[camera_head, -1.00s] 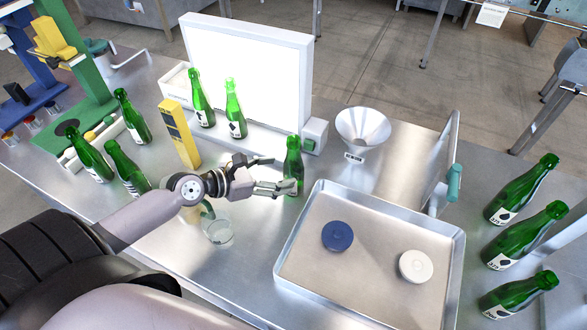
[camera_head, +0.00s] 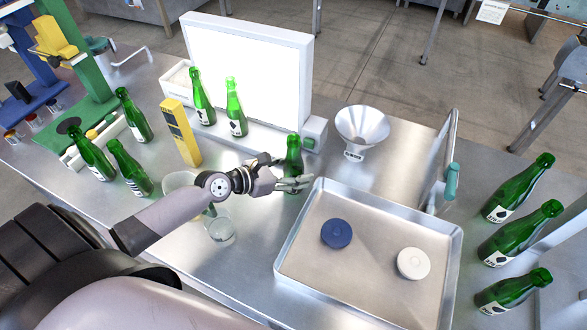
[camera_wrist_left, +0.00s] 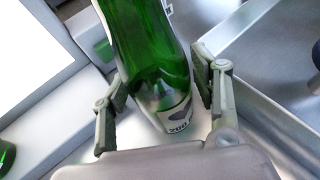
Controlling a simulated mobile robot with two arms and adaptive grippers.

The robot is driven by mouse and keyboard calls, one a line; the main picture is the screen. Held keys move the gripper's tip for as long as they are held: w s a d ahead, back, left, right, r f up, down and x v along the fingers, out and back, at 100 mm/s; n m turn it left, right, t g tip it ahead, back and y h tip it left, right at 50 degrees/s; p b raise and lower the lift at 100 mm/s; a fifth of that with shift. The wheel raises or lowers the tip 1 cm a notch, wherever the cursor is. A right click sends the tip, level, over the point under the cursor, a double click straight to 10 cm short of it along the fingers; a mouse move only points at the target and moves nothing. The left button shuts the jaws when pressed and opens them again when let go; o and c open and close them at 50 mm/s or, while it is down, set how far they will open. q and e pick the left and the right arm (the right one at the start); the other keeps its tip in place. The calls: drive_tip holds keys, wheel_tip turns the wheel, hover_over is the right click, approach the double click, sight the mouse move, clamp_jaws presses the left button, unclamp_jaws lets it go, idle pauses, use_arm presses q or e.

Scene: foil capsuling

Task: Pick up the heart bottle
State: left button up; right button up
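A green bottle (camera_head: 293,152) stands upright on the table by the tray's back left corner, its lower part partly behind my left gripper (camera_head: 285,172). In the left wrist view my left gripper (camera_wrist_left: 160,95) has its fingers on either side of this bottle (camera_wrist_left: 150,50). The fingers are spread, with narrow gaps beside the glass. The bottle's label shows "200" and a dark shape, too cut off to tell whether it is a heart. Other green bottles stand by the light panel (camera_head: 236,113), at the left (camera_head: 130,168) and at the right (camera_head: 518,235). My right gripper is out of view.
A metal tray (camera_head: 300,262) holds a blue disc (camera_head: 336,234) and a white disc (camera_head: 413,263). A funnel (camera_head: 361,128) stands behind it. A clear glass (camera_head: 221,228) and a yellow post (camera_head: 181,132) are near my left arm. The bright panel (camera_head: 245,65) stands behind.

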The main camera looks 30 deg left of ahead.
use_arm(q)
drive_tip(key=shift+r, duration=0.1)
drive_tip(key=c, duration=1.2)
